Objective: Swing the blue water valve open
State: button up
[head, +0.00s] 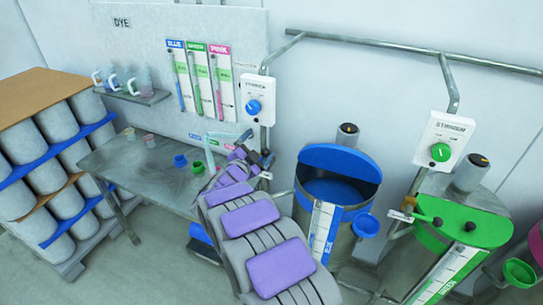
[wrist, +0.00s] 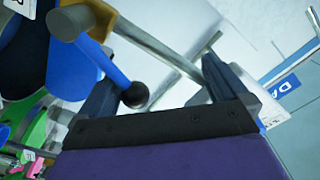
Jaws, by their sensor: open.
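The blue water valve's lever (wrist: 90,45) shows in the wrist view as a blue bar running from a grey round pivot at upper left to a black ball knob (wrist: 134,95). The knob lies in front of or beside the left finger, towards the gap; I cannot tell if they touch. My gripper (wrist: 163,72) is open, with nothing clamped between its fingers. In the head view my gripper (head: 252,156) is just left of the blue drum (head: 322,218), and it and my arm hide most of the blue valve.
A green drum (head: 465,228) with its own green-handled valve (head: 424,218) stands to the right. A metal table (head: 125,165) with small cups is at left. A blue-dial control box (head: 259,98) hangs above my gripper; overhead pipes run along the wall.

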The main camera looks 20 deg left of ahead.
jog(key=shift+a, duration=0.2)
jog(key=shift+a+p, duration=0.9)
jog(key=shift+a, duration=0.1)
jog(key=shift+f, duration=0.1)
jog(key=shift+d+f+b, duration=0.45)
jog(key=shift+d+b, duration=0.05)
jog(key=shift+b, duration=0.1)
jog(key=s+b, duration=0.1)
jog(key=s, duration=0.8)
jog(key=shift+a, duration=0.3)
